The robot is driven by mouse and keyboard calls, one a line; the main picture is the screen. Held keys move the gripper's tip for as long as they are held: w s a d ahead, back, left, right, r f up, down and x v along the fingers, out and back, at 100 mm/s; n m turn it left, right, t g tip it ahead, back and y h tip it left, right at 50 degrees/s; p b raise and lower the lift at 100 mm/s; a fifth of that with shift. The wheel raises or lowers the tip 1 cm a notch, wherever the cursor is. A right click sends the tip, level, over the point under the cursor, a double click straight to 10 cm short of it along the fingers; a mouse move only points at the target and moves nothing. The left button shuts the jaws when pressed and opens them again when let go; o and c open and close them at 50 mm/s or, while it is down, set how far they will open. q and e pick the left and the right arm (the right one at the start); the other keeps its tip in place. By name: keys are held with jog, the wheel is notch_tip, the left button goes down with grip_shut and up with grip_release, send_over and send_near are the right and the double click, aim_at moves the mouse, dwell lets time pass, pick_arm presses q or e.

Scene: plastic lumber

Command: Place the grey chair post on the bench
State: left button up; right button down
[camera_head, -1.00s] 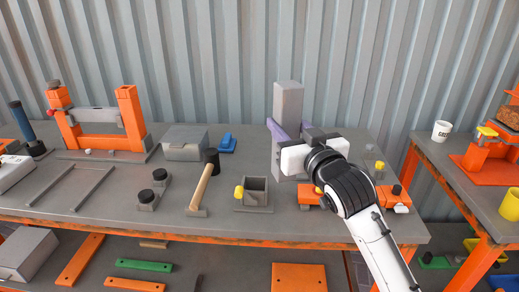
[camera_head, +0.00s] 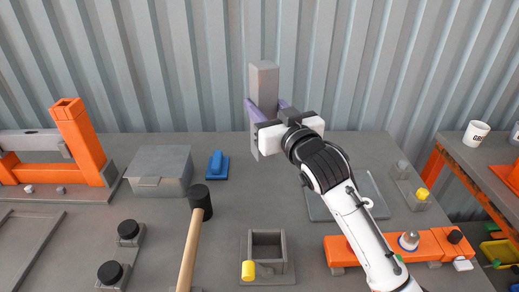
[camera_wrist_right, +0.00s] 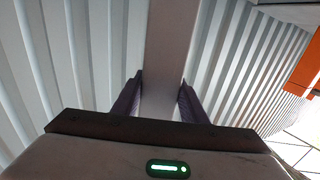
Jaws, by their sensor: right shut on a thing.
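The grey chair post (camera_head: 264,78) stands upright in my right gripper (camera_head: 265,108), whose purple fingers are shut on its two sides. In the right wrist view the post (camera_wrist_right: 172,45) runs up between the fingers (camera_wrist_right: 161,98). The post is over the back part of the grey bench (camera_head: 225,240). The gripper's body hides part of its lower end, and I cannot tell whether it touches the bench top. My left gripper is not in view.
A square grey socket (camera_head: 284,268) with a yellow knob sits in front. A mallet (camera_head: 190,245), a grey box (camera_head: 158,172) and a blue piece (camera_head: 217,166) lie left. An orange bar (camera_head: 344,250) and a flat grey plate (camera_head: 364,185) lie right. A corrugated wall stands behind.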

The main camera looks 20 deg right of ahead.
jog(key=shift+s+f+b, duration=0.15)
jog(key=shift+f+b, duration=0.15)
jog(key=shift+f, duration=3.45)
jog(key=shift+f, duration=0.2)
jog(key=c, duration=1.1)
grip_release()
jog(key=shift+f, duration=0.1)
jog(key=shift+s, duration=0.15)
jog(key=s, duration=0.4)
jog(key=s+d, duration=0.1)
jog(key=s, duration=0.6)
jog(key=shift+s+d+b, duration=0.15)
jog(key=shift+s+b, duration=0.15)
jog(key=shift+s, duration=0.05)
